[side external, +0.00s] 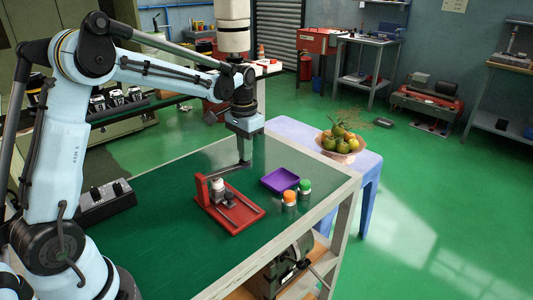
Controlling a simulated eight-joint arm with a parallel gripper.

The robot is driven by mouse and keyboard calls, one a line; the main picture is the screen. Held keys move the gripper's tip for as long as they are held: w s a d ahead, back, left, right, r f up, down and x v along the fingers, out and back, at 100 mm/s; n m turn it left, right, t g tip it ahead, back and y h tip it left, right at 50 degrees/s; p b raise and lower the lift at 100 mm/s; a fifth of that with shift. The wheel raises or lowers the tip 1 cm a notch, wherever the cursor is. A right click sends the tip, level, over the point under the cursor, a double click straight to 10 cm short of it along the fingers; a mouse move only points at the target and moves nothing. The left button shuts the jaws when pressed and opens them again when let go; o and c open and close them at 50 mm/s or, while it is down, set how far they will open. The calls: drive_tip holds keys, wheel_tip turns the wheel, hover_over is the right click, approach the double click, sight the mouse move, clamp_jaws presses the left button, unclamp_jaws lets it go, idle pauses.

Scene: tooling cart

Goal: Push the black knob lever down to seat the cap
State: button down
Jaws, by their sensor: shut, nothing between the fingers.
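A red press fixture (234,212) sits on the green cart top, with a red upright at its left end. A grey lever (224,173) reaches from the upright to the right, sloping slightly upward. A small white container (217,187) stands on the fixture under the lever; its cap is too small to make out. My gripper (245,162) is shut and empty, pointing down at the lever's free end. It hides the black knob, and I cannot tell whether it touches it.
A fruit bowl (341,154) stands on a lilac stool beyond the cart edge.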

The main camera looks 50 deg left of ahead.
drive_tip(key=shift+f, duration=0.5)
idle(1.0)
wheel_tip(320, 180, up, 8)
idle(1.0)
drive_tip(key=s+d+f+t, duration=0.1)
drive_tip(key=s+d+t, duration=0.2)
drive_tip(key=s+d, duration=0.2)
drive_tip(key=s+d+f+t, duration=0.1)
drive_tip(key=s+d+t, duration=0.3)
drive_tip(key=s, duration=0.6)
drive_tip(key=shift+s+d, duration=0.2)
drive_tip(key=shift+d, duration=0.55)
